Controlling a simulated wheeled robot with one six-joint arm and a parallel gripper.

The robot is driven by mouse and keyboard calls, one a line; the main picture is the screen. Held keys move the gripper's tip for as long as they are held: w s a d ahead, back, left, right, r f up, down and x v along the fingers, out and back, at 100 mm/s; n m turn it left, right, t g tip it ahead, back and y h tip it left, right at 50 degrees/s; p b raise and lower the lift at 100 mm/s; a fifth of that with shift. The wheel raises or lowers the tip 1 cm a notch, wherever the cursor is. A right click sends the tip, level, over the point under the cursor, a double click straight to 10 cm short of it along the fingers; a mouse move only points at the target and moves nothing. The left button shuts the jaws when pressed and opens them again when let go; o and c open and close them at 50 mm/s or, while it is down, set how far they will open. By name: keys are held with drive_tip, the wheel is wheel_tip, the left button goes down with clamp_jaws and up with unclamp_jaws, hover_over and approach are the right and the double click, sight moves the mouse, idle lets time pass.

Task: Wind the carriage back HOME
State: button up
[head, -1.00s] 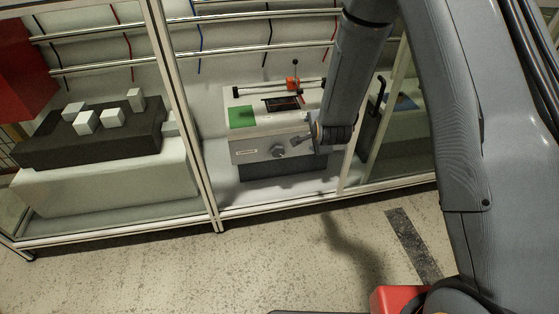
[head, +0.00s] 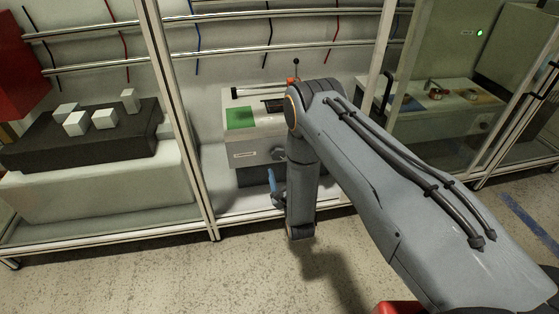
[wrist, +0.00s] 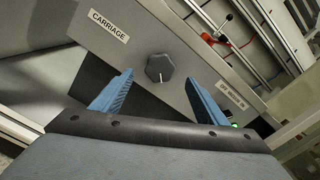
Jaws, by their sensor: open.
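The machine (head: 250,157) is a grey box with a green patch (head: 240,117) at the left of its top. The carriage, a small red-orange block (head: 292,80) with a black-tipped lever, is partly hidden behind my arm; it also shows in the wrist view (wrist: 208,38). A dark lobed knob (wrist: 160,67) is on the front panel, right of the label CARRIAGE (wrist: 109,25). My gripper (wrist: 160,76) is open and empty, its blue fingers either side of the knob in the picture, apparently short of it. In the head view one blue finger (head: 272,182) shows low before the panel.
Frame posts (head: 178,110) stand left of the machine. A dark block (head: 80,140) with several white cubes is in the left bay. A second label and a green light (wrist: 234,125) are right of the knob. A glazed bay (head: 440,80) is on the right.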

sight(278, 156)
drive_tip(key=shift+b+x, duration=0.4)
drive_tip(key=shift+x, duration=2.75)
drive_tip(key=c, duration=1.1)
drive_tip(key=shift+o, duration=0.2)
